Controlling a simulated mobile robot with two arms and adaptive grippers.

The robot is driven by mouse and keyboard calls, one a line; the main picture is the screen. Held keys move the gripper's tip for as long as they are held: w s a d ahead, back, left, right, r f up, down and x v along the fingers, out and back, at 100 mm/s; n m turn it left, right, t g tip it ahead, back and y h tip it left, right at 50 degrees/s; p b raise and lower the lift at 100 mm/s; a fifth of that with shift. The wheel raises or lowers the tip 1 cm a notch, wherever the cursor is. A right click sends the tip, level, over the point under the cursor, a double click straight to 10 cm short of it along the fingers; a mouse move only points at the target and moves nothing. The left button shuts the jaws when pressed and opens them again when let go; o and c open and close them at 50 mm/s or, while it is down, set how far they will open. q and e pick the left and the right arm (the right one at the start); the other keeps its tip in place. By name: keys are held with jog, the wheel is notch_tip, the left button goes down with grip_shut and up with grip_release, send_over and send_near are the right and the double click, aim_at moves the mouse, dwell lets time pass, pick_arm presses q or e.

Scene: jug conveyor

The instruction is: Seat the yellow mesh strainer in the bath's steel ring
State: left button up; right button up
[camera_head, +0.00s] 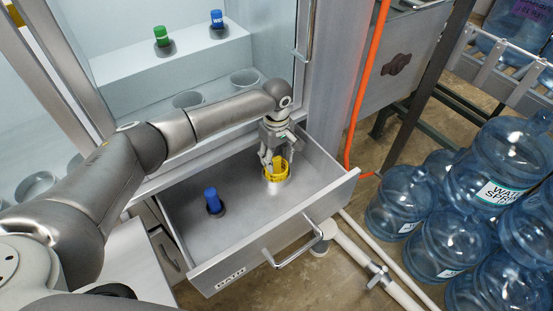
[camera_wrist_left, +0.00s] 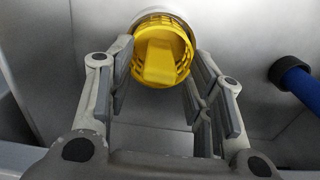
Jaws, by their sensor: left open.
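The yellow mesh strainer (camera_head: 277,168) is at the steel ring (camera_head: 268,180) in the right part of the open drawer bath. In the left wrist view the strainer (camera_wrist_left: 163,52) sits inside the pale rim of the ring (camera_wrist_left: 126,46), with its upright yellow grip facing me. I cannot tell if it is fully down. My left gripper (camera_head: 277,158) is right above it. The fingers of the gripper (camera_wrist_left: 160,95) are spread on either side of the strainer's grip, apart from it, and hold nothing. My right gripper is not in view.
A blue-handled piece (camera_head: 213,201) stands in the drawer (camera_head: 250,225) left of the strainer. Green (camera_head: 161,36) and blue (camera_head: 217,19) caps stand on the cabinet ledge behind. An orange hose (camera_head: 366,85) hangs right of the drawer. Blue water jugs (camera_head: 490,170) crowd the right side.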

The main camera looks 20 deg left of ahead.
pick_arm(q)
notch_tip(320, 180, up, 11)
dwell(0.3)
dwell(0.4)
